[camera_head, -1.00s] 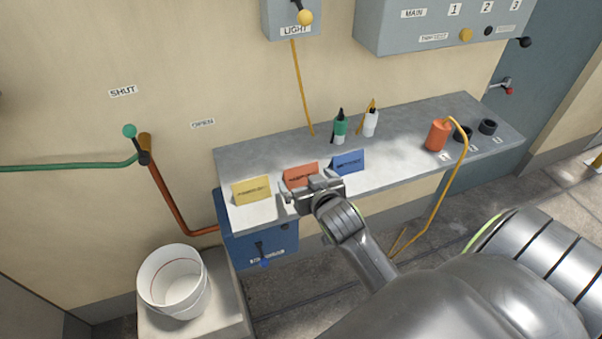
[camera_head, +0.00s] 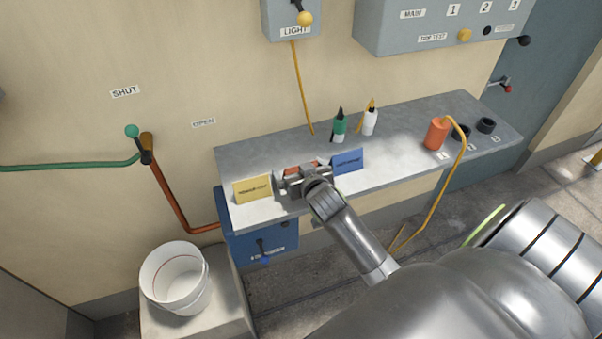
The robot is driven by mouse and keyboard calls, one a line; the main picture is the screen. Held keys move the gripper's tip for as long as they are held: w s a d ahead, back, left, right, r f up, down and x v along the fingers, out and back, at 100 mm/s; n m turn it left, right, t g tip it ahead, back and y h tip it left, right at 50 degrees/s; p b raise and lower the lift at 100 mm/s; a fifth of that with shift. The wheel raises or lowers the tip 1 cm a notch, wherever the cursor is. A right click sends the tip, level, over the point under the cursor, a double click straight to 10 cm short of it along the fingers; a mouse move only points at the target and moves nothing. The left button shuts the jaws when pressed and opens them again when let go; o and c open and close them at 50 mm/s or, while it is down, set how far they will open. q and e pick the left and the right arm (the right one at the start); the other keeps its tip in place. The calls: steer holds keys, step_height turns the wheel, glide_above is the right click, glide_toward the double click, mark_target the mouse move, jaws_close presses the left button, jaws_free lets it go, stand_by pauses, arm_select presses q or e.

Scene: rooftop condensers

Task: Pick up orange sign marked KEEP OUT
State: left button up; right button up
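The orange sign (camera_head: 300,168) stands on the grey shelf, between the yellow sign and the blue sign. Only its upper edge shows; my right gripper covers most of its face, so its lettering cannot be read. My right gripper (camera_head: 307,182) is right at the front of the orange sign. Its fingertips are partly hidden by its own body, so I cannot tell whether they are around the sign or touching it. My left gripper is not in view.
The yellow sign (camera_head: 253,190) is close on the left and the blue sign (camera_head: 348,162) close on the right. Green (camera_head: 339,128) and white (camera_head: 370,122) bottles and an orange canister (camera_head: 437,134) stand on the grey shelf (camera_head: 400,150). A white bucket (camera_head: 175,280) is lower left.

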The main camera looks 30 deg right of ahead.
steer(key=c, duration=0.8)
